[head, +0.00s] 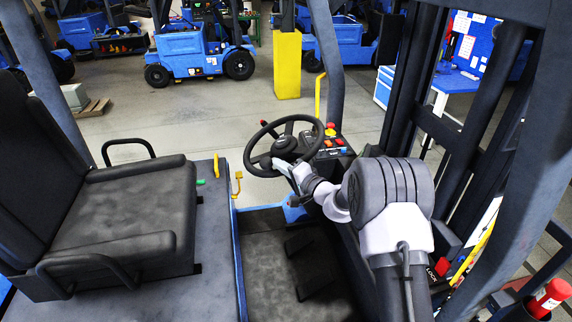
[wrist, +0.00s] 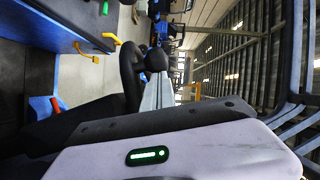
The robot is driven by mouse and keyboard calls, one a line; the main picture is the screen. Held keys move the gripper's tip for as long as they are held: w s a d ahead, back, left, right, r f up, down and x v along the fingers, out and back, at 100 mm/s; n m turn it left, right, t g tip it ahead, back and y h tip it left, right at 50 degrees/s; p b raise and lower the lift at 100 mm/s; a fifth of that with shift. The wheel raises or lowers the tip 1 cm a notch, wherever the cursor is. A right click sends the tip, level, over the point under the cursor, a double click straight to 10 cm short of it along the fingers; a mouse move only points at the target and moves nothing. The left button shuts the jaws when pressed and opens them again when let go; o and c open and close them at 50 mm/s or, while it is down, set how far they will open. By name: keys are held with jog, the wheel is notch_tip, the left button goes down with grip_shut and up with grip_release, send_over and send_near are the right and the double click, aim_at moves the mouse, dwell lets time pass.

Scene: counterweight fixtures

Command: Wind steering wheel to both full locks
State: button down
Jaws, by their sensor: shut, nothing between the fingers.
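The black steering wheel (head: 254,144) stands tilted on its column at the middle of the head view, with a round hub and spokes. My gripper (head: 281,166) is at the near lower side of the wheel, overlapping its rim in the picture; I cannot tell whether it touches. Its pale fingers look closed together, with nothing held. In the wrist view part of the dark wheel rim (wrist: 129,78) shows beside a round black knob (wrist: 156,60). The pale fingers (wrist: 156,92) are close to this knob.
A black seat (head: 125,215) with armrests is on the left. A panel with red and orange buttons (head: 329,143) sits right beside the wheel. Dark pedals (head: 312,262) are on the floor below. Dark mast uprights stand on the right.

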aim_at(268, 169)
jog(key=a+f+b, duration=0.1)
jog(key=b, duration=0.2)
jog(key=a+f+b, duration=0.1)
jog(key=a+b, duration=0.1)
jog(key=b, duration=0.2)
jog(key=shift+w+a+f, duration=0.15)
jog(key=shift+f, duration=0.05)
jog(key=shift+w+a+r+b, duration=0.1)
jog(key=shift+a+r+b, duration=0.05)
jog(key=shift+a+b, duration=0.3)
jog(key=shift+r, duration=0.2)
